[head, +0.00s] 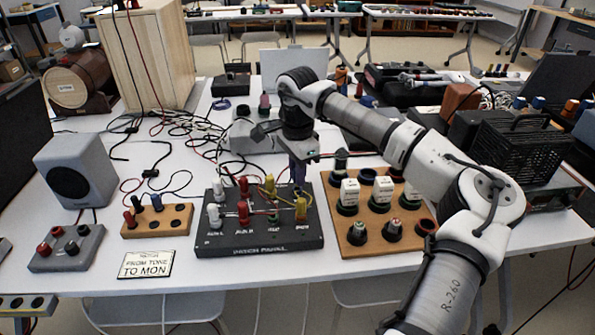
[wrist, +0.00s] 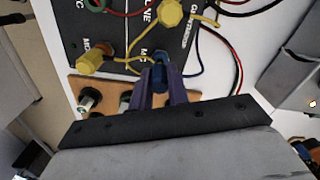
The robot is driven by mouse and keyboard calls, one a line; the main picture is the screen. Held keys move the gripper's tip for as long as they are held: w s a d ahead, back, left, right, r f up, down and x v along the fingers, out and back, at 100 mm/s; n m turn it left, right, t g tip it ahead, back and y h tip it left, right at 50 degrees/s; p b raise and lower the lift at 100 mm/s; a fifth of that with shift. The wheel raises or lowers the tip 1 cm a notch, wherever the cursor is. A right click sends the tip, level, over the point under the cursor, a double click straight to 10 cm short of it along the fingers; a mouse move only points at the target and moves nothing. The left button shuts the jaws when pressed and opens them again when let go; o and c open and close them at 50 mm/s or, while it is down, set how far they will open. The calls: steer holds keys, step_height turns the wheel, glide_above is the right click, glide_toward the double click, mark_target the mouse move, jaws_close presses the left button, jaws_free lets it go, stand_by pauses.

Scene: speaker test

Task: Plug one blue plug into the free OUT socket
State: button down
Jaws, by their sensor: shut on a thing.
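The dark patch panel (head: 250,240) stands at the front of the white table with white, red, yellow and green plugs in it. My gripper (head: 298,178) is above its back right part, pointing down. In the wrist view my gripper (wrist: 160,90) is shut on a blue plug (wrist: 160,68). The blue plug is at the panel (wrist: 135,25), near a yellow plug (wrist: 98,60) and another yellow plug (wrist: 170,12). Whether its tip is in a socket is hidden. A small wooden rack (head: 146,229) at the left holds blue and dark red plugs.
A wooden board (head: 350,244) with white-topped knobs stands close to the panel's right. A grey speaker (head: 75,175), a grey box (head: 65,255) and a sign (head: 145,264) are at the left. Loose cables (head: 180,130) lie behind the panel.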

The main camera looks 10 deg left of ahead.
steer(key=shift+f+b, duration=0.5)
steer(key=shift+f, duration=0.4)
steer(key=c, duration=1.3)
jaws_free()
steer(key=shift+r, duration=0.1)
steer(key=shift+r+p, duration=2.6)
steer(key=shift+r, duration=1.1)
